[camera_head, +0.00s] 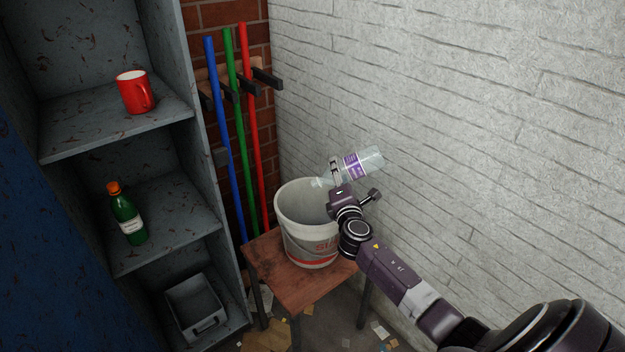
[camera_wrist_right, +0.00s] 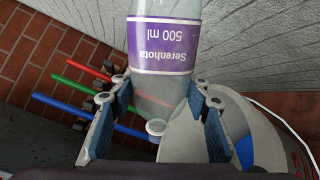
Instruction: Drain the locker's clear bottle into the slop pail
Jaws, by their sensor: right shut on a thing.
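A clear bottle (camera_head: 369,160) with a purple label is tilted over the slop pail, its neck down and to the left and its base up to the right. My right gripper (camera_head: 337,176) is shut on the bottle near its neck. The right wrist view shows the bottle (camera_wrist_right: 166,45) between the two fingers (camera_wrist_right: 158,125), with its mouth toward the pail (camera_wrist_right: 262,150). The white slop pail (camera_head: 309,243) stands upright on a small wooden table. I cannot tell whether liquid is flowing. My left gripper is not in view.
The grey locker (camera_head: 170,220) at left holds a red mug (camera_head: 134,92), a green bottle (camera_head: 127,216) with an orange cap and a grey tray (camera_head: 195,306). Blue, green and red poles (camera_head: 243,130) hang behind the wooden table (camera_head: 292,286). A white brick wall (camera_head: 450,110) stands close at right.

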